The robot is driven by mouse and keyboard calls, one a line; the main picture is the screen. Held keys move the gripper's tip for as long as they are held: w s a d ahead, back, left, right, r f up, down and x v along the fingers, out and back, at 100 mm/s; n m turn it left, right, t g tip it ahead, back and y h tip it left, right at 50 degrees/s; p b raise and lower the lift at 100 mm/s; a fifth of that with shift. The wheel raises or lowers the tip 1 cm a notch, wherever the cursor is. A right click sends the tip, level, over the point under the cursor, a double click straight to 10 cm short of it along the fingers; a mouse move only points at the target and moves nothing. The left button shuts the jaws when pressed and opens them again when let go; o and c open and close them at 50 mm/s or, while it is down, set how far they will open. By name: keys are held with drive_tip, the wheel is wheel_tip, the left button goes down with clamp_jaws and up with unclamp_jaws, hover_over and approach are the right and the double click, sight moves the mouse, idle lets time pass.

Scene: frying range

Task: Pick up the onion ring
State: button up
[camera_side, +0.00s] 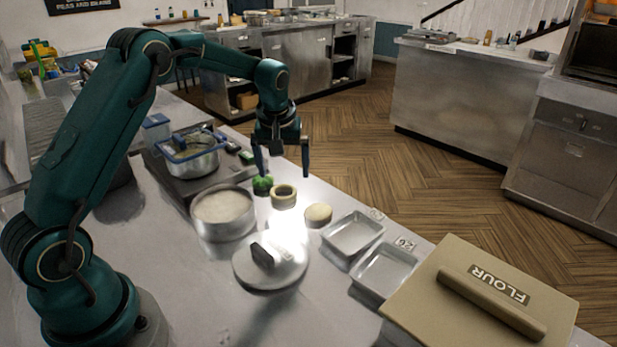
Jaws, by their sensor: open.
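The onion ring (284,203) appears to be the small pale round piece with a dark round centre on the metal counter. It stands between a green item and a pale round item. My gripper (282,171) hangs above it, pointing down, with its two fingers spread apart and nothing between them. The fingertips look higher than the ring and apart from it. The exact height of the gap is hard to tell from this one view.
A green item (262,184) sits close left of the ring, and a pale round item (318,213) at its right. A pot of pale contents (223,229), a lid (278,274), two metal trays (385,287) (338,243) and a flour box (450,320) surround the area.

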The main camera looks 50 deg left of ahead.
sight(283, 186)
drive_tip(key=shift+s+x, duration=0.2)
drive_tip(key=shift+x, duration=1.3)
drive_tip(key=shift+s+x, duration=0.25)
drive_tip(key=shift+x, duration=1.3)
drive_tip(key=shift+f, duration=0.1)
drive_tip(key=shift+c, duration=0.3)
drive_tip(key=c, duration=0.8)
